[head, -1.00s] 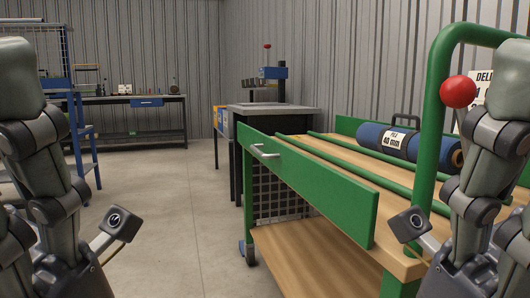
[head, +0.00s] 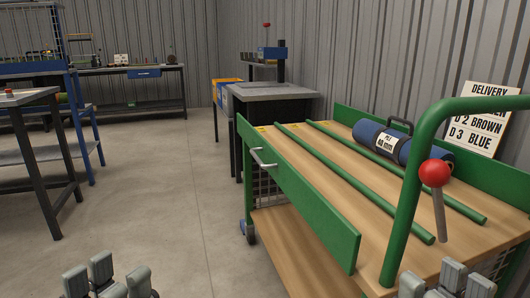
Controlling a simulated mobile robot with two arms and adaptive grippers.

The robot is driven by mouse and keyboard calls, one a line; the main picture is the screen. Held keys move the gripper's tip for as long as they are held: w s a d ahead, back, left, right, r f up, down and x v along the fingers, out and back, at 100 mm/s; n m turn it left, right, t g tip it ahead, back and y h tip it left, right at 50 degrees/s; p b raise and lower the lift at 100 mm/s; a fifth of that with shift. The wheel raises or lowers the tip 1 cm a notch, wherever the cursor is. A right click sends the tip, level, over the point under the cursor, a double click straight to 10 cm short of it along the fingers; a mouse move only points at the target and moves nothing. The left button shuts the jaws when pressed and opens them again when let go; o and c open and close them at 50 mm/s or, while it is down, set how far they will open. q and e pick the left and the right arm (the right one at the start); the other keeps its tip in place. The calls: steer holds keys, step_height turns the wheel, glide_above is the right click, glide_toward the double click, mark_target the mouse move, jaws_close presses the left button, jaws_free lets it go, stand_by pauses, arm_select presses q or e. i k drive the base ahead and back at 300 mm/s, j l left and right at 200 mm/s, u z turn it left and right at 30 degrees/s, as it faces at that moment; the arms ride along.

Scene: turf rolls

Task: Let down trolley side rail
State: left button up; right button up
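The trolley (head: 271,222) stands at the right with a wooden deck. Its near side rail (head: 310,206) is a green panel standing up along the deck's left edge. A silver handle (head: 263,159) is on the rail's outer face, toward the far end. A red ball knob (head: 435,173) on a grey lever is beside the green push bar (head: 408,200) at the near end. My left gripper (head: 108,277) is low at the left, open and empty, apart from the trolley. My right gripper (head: 447,283) is at the bottom edge, partly cut off, near the trolley's near end; its fingers look apart.
A delivery sign (head: 478,118) leans by the wall. A grey-topped bench (head: 274,90) stands beyond the trolley. A dark-legged table (head: 50,160) is at the left. Bare floor (head: 165,200) lies between.

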mark_target(341, 238)
steer(key=i+j+z, duration=0.15)
steer(key=z, duration=0.3)
steer(key=i+j+z, duration=0.1)
steer(key=j+z, duration=0.65)
steer(key=z, duration=0.2)
steer(key=j+z, duration=0.35)
steer(key=j, duration=2)
steer(key=k, duration=0.05)
